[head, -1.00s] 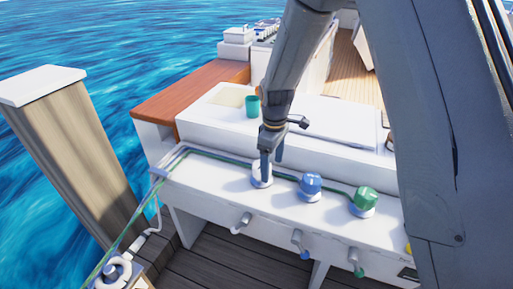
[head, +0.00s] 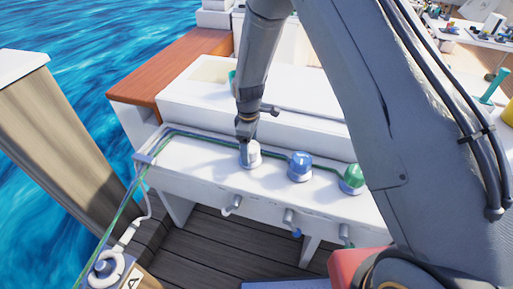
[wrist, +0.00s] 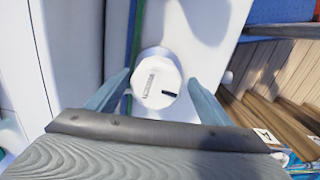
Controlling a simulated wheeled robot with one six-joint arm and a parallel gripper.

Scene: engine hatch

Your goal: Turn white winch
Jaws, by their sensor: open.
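The white winch (head: 253,155) stands on the white bench ledge, left of a blue winch and a green winch. In the wrist view its round white top (wrist: 157,82) carries a grey label and a dark mark. My gripper (head: 246,148) points down right at the white winch in the head view. In the wrist view my gripper (wrist: 160,92) is open, with one finger to the left and one to the right of the winch top. I cannot tell whether the fingers touch it.
The blue winch (head: 300,166) and green winch (head: 351,179) stand to the right. White, blue and green handles stick out of the ledge front. A green rope (head: 210,138) runs along behind the winches. A wooden post (head: 50,165) stands at left.

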